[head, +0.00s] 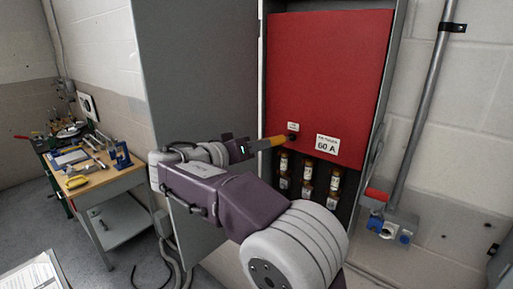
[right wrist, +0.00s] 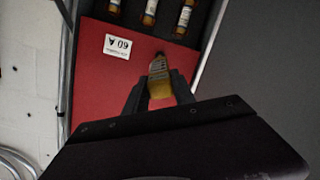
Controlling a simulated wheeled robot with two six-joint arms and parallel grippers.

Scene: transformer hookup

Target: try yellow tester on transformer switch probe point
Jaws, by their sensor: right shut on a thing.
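The yellow tester (head: 270,142) is gripped in my right gripper (head: 250,147), which is shut on it. The tester points right, toward a small dark probe point (head: 292,137) on the lower part of the red switch panel (head: 330,70), below a small white label. Its tip is at or very near this point; I cannot tell whether they touch. In the right wrist view, the tester (right wrist: 159,82) stands between the fingers of my right gripper (right wrist: 158,92), over the red panel (right wrist: 95,95). My left gripper is not in view.
Several fuses (head: 307,168) sit in the open bay below the panel, close under the tester. A white 60 A label (head: 327,145) is to the right. The grey cabinet door (head: 200,70) stands open at left. A workbench (head: 110,184) with tools is farther left.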

